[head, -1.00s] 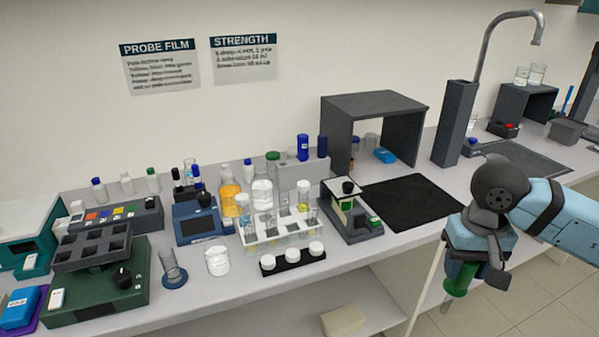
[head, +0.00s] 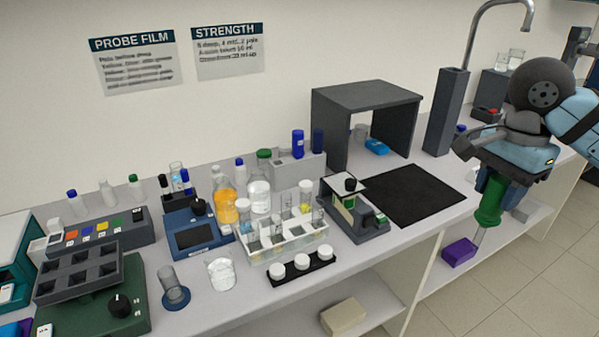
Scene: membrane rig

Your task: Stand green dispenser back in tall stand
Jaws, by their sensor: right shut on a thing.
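The green dispenser (head: 490,201) hangs upright below my right gripper (head: 497,176), with a pale, narrow lower end pointing down. The gripper is shut on its upper part and hides its top. It is in front of the counter's right part, above the floor and lower shelf. A short grey open cylinder with a blue foot (head: 173,287) stands at the counter's front left, and a tall dark upright block (head: 447,112) stands at the back right. My left gripper is not in view.
A dark mat (head: 412,197) lies clear in front of a grey open-fronted hood (head: 366,100). A rack of tubes (head: 283,240), a glass beaker (head: 221,271) and several bottles crowd the middle and left. A purple box (head: 459,251) sits on the lower shelf.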

